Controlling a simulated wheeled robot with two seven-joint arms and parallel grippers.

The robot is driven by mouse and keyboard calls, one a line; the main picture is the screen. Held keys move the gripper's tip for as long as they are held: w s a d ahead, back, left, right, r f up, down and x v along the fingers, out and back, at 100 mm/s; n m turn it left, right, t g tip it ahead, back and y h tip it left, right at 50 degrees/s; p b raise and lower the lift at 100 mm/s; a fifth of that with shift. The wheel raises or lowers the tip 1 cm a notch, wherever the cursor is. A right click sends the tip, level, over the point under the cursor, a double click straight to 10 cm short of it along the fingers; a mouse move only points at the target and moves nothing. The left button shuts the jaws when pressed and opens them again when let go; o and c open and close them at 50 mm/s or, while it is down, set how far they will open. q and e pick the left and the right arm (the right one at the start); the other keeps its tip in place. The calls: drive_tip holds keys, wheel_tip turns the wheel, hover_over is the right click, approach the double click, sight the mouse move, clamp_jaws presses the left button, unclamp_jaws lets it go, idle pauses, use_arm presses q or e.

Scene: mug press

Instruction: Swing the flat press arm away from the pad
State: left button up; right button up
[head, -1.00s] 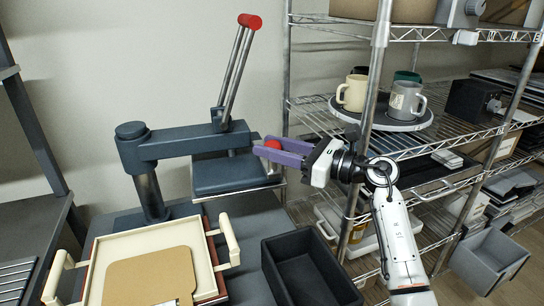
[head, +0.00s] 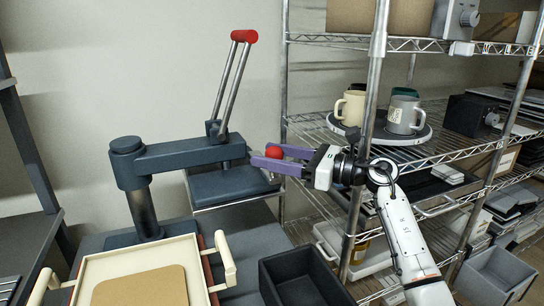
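The press is dark blue-grey. Its flat arm (head: 190,155) reaches right from a round post (head: 142,207) and carries a flat plate (head: 228,187). A tall double-rod lever with a red grip (head: 244,36) stands up from the arm. A red knob (head: 275,152) sits at the plate's right side. My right gripper (head: 268,154), with purple fingers, has them on either side of this knob, seemingly shut on it. A tan flat piece (head: 140,288), possibly the pad, lies in a cream tray in front; the plate is behind and right of it. My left gripper is not in view.
The cream tray's right handle (head: 225,258) stands up beside a black open bin (head: 300,278). A wire shelf close on the right holds mugs (head: 403,114) on a round tray. A dark rack (head: 28,150) stands at the left.

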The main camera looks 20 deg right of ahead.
drive_tip(key=shift+r, duration=0.1)
wheel_tip(320, 180, up, 10)
drive_tip(key=shift+f, duration=0.1)
idle(0.3)
idle(0.5)
